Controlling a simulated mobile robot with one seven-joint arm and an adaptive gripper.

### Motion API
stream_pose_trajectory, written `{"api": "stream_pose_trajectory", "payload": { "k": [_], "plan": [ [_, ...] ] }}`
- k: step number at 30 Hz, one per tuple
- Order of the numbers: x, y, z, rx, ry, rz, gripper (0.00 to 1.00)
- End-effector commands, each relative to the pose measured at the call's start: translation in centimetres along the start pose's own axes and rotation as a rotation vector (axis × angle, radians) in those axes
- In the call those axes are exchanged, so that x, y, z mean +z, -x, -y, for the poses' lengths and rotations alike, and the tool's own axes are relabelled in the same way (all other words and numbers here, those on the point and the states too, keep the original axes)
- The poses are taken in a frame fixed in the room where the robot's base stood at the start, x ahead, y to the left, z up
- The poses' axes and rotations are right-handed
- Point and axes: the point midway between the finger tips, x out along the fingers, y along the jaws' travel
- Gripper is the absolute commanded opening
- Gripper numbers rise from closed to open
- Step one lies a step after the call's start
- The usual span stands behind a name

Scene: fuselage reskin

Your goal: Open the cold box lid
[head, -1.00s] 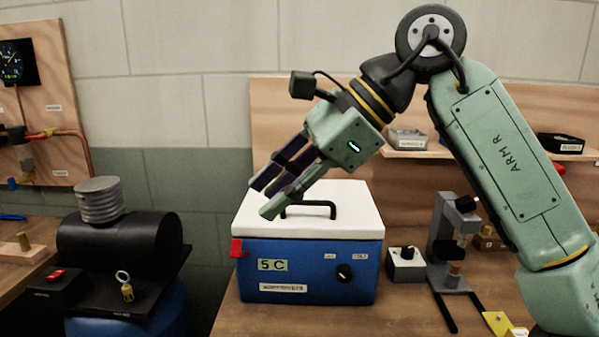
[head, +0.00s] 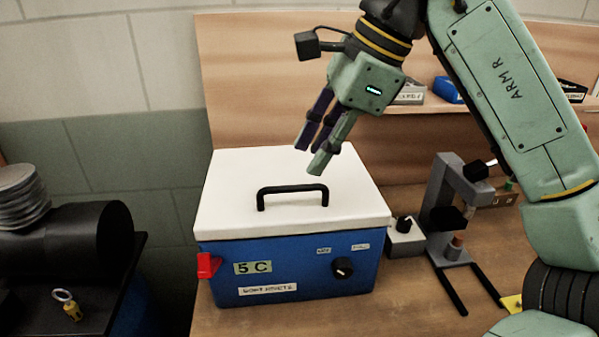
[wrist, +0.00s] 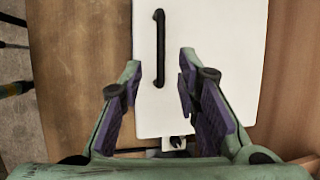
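The cold box (head: 295,270) is a blue box with a "5 C" label, a black dial and a red latch on its left side. Its white lid (head: 235,185) lies closed on top, with a black bar handle (head: 292,189) across it. My gripper (head: 312,160) is above and behind the handle, apart from it, with fingers pointing down. In the wrist view my gripper (wrist: 157,75) is open and empty, its fingers spread over the lid (wrist: 215,60). The handle (wrist: 160,45) runs lengthwise between and beyond the fingertips.
A grey stand-like device (head: 445,205) and a small box with a black knob (head: 404,238) stand right of the cold box. A black cylinder (head: 85,240) is at left. A wooden backboard with a shelf (head: 400,107) rises behind. Bare bench shows in front.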

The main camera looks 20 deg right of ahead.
Motion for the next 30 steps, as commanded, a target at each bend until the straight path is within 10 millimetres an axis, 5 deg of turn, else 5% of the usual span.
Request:
{"api": "stream_pose_trajectory", "payload": {
  "k": [3, 9, 22, 30],
  "plan": [
    [-0.1, -2.8, -0.1, 0.001, 0.001, 0.0, 0.3],
    [-0.1, -5.3, -0.1, 0.0, 0.002, 0.001, 0.3],
    [0.1, -5.8, 0.0, 0.0, 0.001, 0.001, 0.29],
    [0.1, -5.8, 0.0, 0.0, 0.001, 0.001, 0.11]
  ]
}}
